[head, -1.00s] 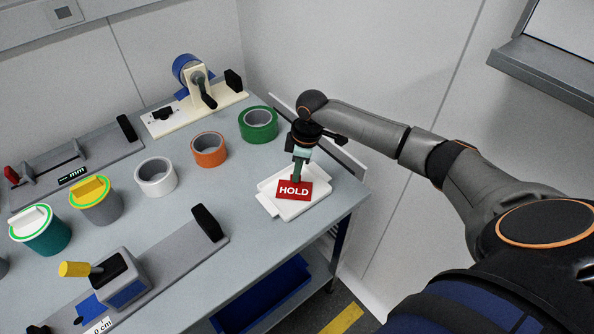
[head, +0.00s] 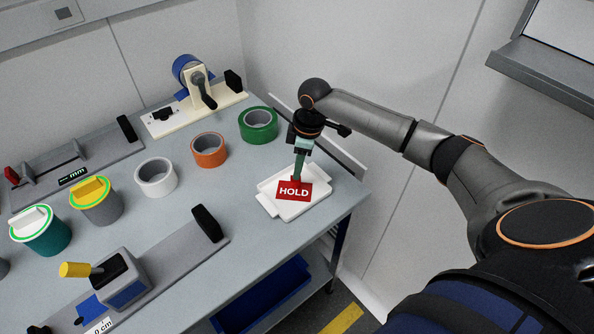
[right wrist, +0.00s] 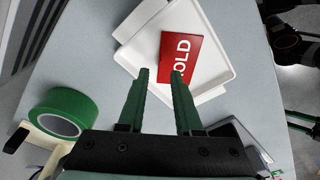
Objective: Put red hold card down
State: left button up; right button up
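The red hold card (head: 293,191), with white "HOLD" lettering, lies on the white tray (head: 313,206) near the right end of the bench. In the right wrist view the card (right wrist: 183,50) lies over the inside of the tray (right wrist: 140,43), turned slightly against its edges. My right gripper (head: 299,180) points down over the card's far edge. In the right wrist view its two green fingers (right wrist: 160,74) stand apart with nothing gripped between them; one fingertip overlaps the card's near edge. Whether they touch the card is unclear.
Green tape (head: 258,126), orange tape (head: 209,151) and white tape (head: 156,177) rolls stand left of the tray. A tape dispenser (head: 194,95) is behind them. A grey measuring fixture (head: 160,268) lies in front. The bench's right edge is close to the tray.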

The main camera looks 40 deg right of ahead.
aim_at(303, 183)
notch_tip(303, 183, up, 9)
jog(key=d, duration=0.1)
jog(key=shift+s, duration=0.4)
